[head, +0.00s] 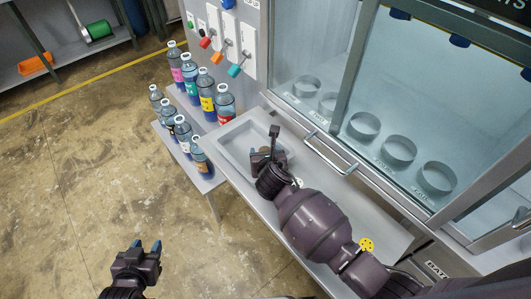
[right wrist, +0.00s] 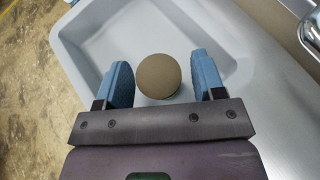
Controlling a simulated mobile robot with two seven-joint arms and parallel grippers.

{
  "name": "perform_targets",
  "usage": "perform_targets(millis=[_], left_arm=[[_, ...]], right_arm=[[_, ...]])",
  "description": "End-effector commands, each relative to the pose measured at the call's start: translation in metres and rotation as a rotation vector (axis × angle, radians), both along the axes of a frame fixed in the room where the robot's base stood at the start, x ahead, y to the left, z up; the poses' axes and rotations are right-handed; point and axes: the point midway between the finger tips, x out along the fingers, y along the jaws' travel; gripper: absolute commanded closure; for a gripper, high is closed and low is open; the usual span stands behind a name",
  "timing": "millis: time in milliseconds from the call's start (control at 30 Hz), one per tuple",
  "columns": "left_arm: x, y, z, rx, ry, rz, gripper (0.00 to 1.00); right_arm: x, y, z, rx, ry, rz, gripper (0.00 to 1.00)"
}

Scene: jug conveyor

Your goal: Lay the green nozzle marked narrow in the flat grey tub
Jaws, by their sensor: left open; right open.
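The flat grey tub (head: 229,150) is set in the counter, and it also shows in the right wrist view (right wrist: 75,47). My right gripper (right wrist: 163,80) is open over the tub; its arm hides part of it in the head view. A round brown-olive thing (right wrist: 158,76) lies between its blue fingers, with gaps on both sides. On the wall panel hang a teal-green nozzle (head: 235,70), an orange one (head: 217,57) and a red one (head: 205,42). I cannot read any marking "narrow". My left gripper (head: 146,247) is open and empty over the floor, lower left.
Several labelled bottles (head: 207,103) stand on a stepped stand left of the tub. A glass-fronted cabinet (head: 350,110) with a handle (head: 330,152) and round holders rises behind the counter (head: 385,236). A shelf at upper left holds a green roll (head: 99,30) and an orange tray (head: 35,64).

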Motion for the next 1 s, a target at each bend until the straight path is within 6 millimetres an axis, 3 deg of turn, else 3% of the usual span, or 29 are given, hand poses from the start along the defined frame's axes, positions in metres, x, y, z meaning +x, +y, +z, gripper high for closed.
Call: perform_targets(millis=[33, 267, 800, 1000], left_arm=[[0.000, 0.000, -0.002, 0.000, 0.001, 0.000, 0.57], [0.000, 0.000, 0.001, 0.000, 0.000, 0.000, 0.57], [0.003, 0.000, 0.016, 0.000, -0.006, -0.002, 0.57], [-0.003, 0.001, 0.014, 0.000, 0.006, 0.002, 0.57]], right_arm=[[-0.006, -0.003, -0.015, -0.010, 0.026, -0.004, 0.37], [-0.007, -0.003, 0.000, -0.007, 0.026, -0.004, 0.37], [-0.087, -0.008, 0.051, -0.005, 0.014, -0.001, 0.37], [-0.104, -0.009, 0.060, -0.006, 0.013, -0.002, 0.37]])
